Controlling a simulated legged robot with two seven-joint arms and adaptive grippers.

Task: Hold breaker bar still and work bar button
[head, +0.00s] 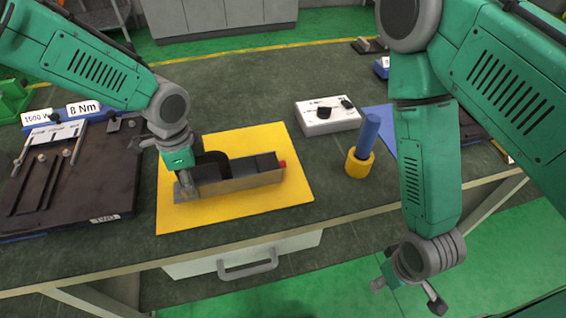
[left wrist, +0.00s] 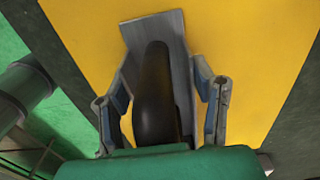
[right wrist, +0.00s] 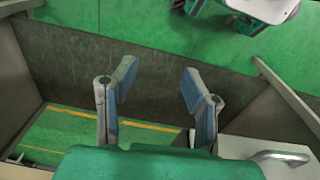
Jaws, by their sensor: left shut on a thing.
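The breaker bar, a grey-brown block (head: 238,184) with dark parts on top and a red button (head: 283,164) at its right end, lies on the yellow mat (head: 285,206). My left gripper (head: 186,186) is at the bar's left end and is shut on it. In the left wrist view, a dark rounded part (left wrist: 154,95) and a grey plate (left wrist: 165,35) of the bar show between the fingers. My right gripper (head: 408,286) is open and empty in front of the table edge, well away from the button. The right wrist view shows its fingers (right wrist: 157,90) spread apart.
A white box with black knobs (head: 328,115) stands behind the mat. A blue rod in a yellow holder (head: 361,150) stands to the right. A dark fixture board (head: 70,175) is at the left. A drawer handle (head: 248,264) juts out below the table edge.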

